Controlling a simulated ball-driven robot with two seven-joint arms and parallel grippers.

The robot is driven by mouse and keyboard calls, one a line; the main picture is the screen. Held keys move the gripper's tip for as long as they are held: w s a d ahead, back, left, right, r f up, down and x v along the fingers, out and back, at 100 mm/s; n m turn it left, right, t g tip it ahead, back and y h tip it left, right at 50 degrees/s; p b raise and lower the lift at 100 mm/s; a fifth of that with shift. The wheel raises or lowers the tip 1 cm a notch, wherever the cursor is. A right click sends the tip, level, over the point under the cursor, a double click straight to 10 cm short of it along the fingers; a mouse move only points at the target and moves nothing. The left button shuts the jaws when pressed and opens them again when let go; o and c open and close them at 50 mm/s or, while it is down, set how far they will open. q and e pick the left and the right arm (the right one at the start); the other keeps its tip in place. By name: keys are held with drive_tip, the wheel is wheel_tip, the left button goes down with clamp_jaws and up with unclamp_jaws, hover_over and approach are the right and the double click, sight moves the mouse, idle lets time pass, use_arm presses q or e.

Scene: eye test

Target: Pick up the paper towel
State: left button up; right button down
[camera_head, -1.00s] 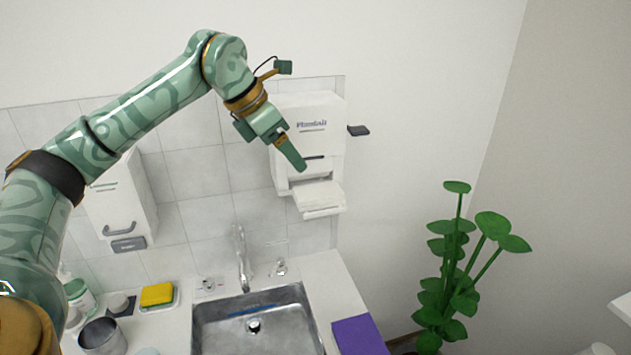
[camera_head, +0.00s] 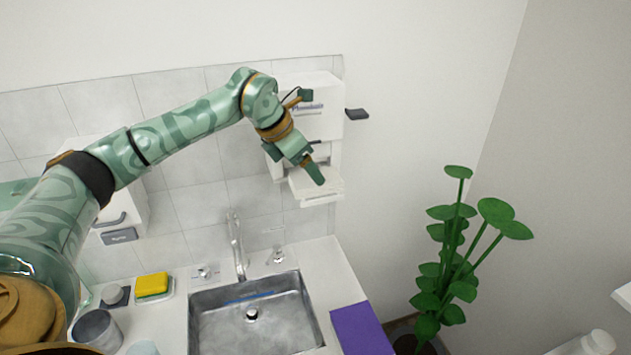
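The white paper towel (camera_head: 328,193) sticks out from the lower front of the white wall dispenser (camera_head: 331,128). My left gripper (camera_head: 317,178) comes in from the upper left and overlaps the towel in the picture. Its fingers point down and to the right, and only one dark green finger shows clearly. I cannot tell whether it touches the towel or is open. The gripper and wrist hide part of the dispenser front and part of the towel. My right gripper is not in view.
Below are a metal sink (camera_head: 255,330) with a faucet (camera_head: 237,245), a yellow sponge (camera_head: 152,284), a metal cup (camera_head: 97,331) and a purple cloth (camera_head: 358,330). A second wall dispenser (camera_head: 127,207) is partly behind my arm. A green plant (camera_head: 450,265) stands right.

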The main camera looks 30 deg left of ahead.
use_arm(q)
drive_tip(key=x, duration=0.4)
drive_tip(key=shift+a, duration=0.1)
drive_tip(key=shift+s, duration=0.1)
drive_tip(key=c, duration=0.6)
drive_tip(key=shift+c, duration=0.6)
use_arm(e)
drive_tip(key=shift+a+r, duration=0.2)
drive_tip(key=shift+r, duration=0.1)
use_arm(q)
drive_tip(key=shift+r, duration=0.1)
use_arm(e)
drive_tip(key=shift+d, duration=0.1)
use_arm(q)
drive_tip(key=shift+r, duration=0.6)
drive_tip(key=v, duration=0.2)
drive_tip(key=d+v, duration=0.1)
drive_tip(key=v, duration=0.4)
drive_tip(key=shift+s+d+r+b, duration=0.15)
drive_tip(key=shift+s+r+b, duration=0.1)
drive_tip(key=shift+s+b, duration=0.15)
drive_tip(key=s+r+b, duration=0.1)
drive_tip(key=s+r, duration=0.4)
drive_tip(key=s, duration=0.5)
drive_tip(key=shift+a, duration=0.45)
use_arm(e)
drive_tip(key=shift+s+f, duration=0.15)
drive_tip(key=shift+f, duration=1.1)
use_arm(q)
drive_tip(key=shift+o, duration=0.3)
